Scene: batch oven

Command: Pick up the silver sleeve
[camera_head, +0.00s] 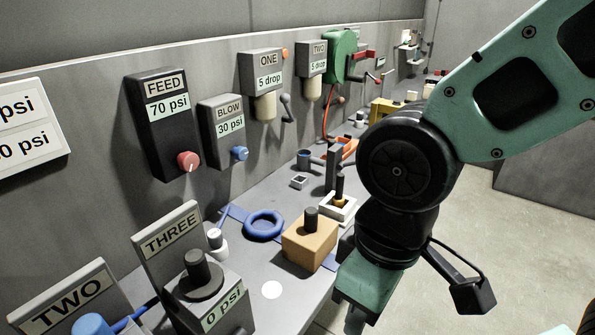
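No part is clearly recognisable as the silver sleeve. A small pale grey square ring (299,182) lies on the bench and could be it, but it is too small to be sure. My gripper (362,287) shows only as a green body below the black wrist, at the bench's front edge. Its fingers are hidden, so I cannot see whether it is open or shut. The small ring is up and to the left of my gripper, well apart from it.
Station THREE (196,272) is at front left. Panels line the wall. Open floor lies right.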

